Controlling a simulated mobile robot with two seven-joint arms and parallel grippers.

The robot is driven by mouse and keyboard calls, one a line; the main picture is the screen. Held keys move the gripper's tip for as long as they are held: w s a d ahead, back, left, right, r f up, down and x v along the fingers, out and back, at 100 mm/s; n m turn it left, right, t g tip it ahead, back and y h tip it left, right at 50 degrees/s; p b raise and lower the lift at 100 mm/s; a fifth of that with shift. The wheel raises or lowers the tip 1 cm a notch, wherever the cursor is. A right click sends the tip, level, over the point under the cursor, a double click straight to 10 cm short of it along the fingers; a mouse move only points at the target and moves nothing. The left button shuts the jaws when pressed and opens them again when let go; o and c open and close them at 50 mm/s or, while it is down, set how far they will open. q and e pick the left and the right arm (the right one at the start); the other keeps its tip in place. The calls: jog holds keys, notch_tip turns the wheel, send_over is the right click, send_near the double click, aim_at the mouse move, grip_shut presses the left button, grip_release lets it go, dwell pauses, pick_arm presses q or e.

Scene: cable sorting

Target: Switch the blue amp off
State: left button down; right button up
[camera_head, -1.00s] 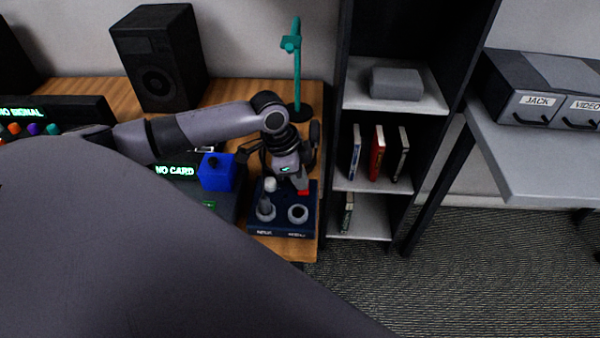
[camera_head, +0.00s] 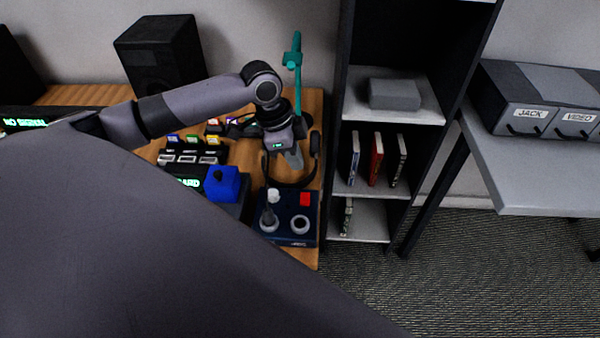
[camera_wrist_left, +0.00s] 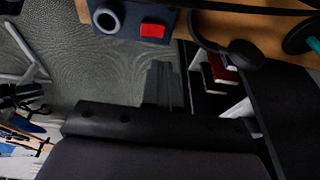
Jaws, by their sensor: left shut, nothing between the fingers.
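The dark blue amp (camera_head: 284,235) sits near the right front corner of the wooden desk. Its top has a red switch (camera_head: 305,199), a grey ring-shaped knob (camera_head: 300,224) and another grey knob with a pale top. The amp also shows at the top of the left wrist view, with its red switch (camera_wrist_left: 153,31) and the ring knob (camera_wrist_left: 107,18). My left gripper (camera_head: 296,162) is shut and empty, behind the amp and apart from the switch. Its fingers (camera_wrist_left: 163,86) show in the left wrist view. My right gripper is in neither view.
Black headphones (camera_head: 315,146) lie around my gripper's spot, and a teal stand (camera_head: 297,80) rises behind. A bright blue box (camera_head: 222,184) is left of the amp. A dark shelf with books (camera_head: 377,160) stands right of the desk. A black speaker (camera_head: 163,55) is at the back.

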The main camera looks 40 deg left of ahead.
pick_arm(q)
jog(key=shift+w+a+v, duration=0.15)
jog(key=shift+w+v, duration=0.05)
jog(key=shift+v, duration=0.9)
jog(key=shift+w+a+v, duration=0.15)
jog(key=shift+w+v, duration=0.05)
jog(key=shift+v, duration=0.9)
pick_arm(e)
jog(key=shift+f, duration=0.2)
